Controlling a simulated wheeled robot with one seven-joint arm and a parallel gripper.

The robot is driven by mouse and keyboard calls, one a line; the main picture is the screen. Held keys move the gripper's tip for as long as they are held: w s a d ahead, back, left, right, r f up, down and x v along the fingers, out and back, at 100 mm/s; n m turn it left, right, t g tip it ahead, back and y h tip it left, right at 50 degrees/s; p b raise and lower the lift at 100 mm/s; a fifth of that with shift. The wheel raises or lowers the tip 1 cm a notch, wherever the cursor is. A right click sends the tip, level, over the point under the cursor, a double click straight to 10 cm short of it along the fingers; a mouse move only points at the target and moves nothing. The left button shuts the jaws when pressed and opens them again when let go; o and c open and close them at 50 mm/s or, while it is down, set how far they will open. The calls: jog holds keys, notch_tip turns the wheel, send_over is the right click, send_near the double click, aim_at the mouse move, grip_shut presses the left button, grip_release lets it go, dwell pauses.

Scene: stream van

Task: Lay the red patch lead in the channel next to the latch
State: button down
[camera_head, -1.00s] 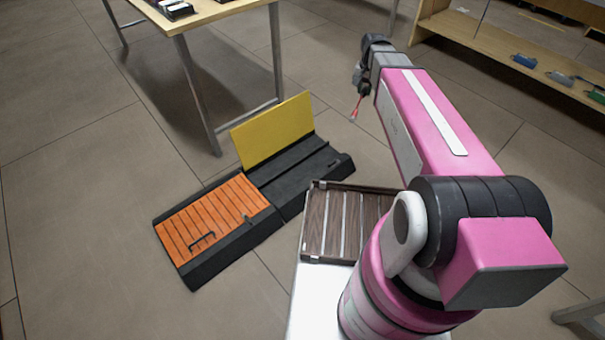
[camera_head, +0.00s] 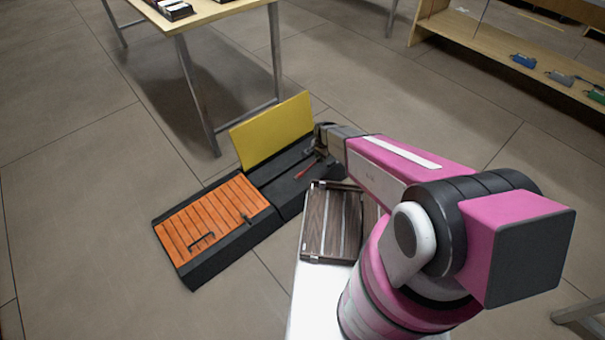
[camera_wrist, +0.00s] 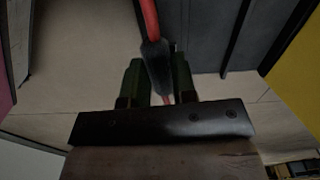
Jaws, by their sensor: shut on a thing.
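The red patch lead (camera_head: 306,169) hangs from my gripper (camera_head: 316,157) over the black channel bed (camera_head: 280,186) in the head view. In the wrist view, my gripper (camera_wrist: 160,82) is shut on the lead's dark sleeve, and the red lead (camera_wrist: 149,18) runs beyond the fingertips. The black ridged bed (camera_wrist: 208,38) shows beyond them; I cannot tell whether the lead touches it. The yellow lid (camera_head: 272,131) stands open along the bed's far side. A small black fitting, perhaps the latch (camera_head: 247,218), sits at the orange lid's near edge.
The orange slatted lid (camera_head: 205,222) with a black handle lies shut to the left. A brown slatted tray (camera_head: 330,222) is close in front of the bed. A table (camera_head: 215,12) stands behind, and a wooden shelf (camera_head: 490,45) is at the back right.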

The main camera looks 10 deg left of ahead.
jog(key=shift+m, duration=0.4)
jog(key=f, duration=0.2)
jog(key=s+a+f, duration=0.1)
jog(key=f, duration=0.2)
jog(key=s+a+f, duration=0.1)
jog(key=f, duration=0.1)
jog(key=shift+s+f, duration=0.25)
jog(key=shift+f, duration=0.1)
send_over(302, 169)
jog(key=s, duration=0.2)
jog(key=f, duration=0.6)
jog(key=shift+s+d+f, duration=0.15)
jog(key=shift+d+f, duration=0.1)
jog(key=shift+f, duration=2.1)
jog(key=shift+f, duration=0.15)
jog(key=c, duration=0.9)
grip_release()
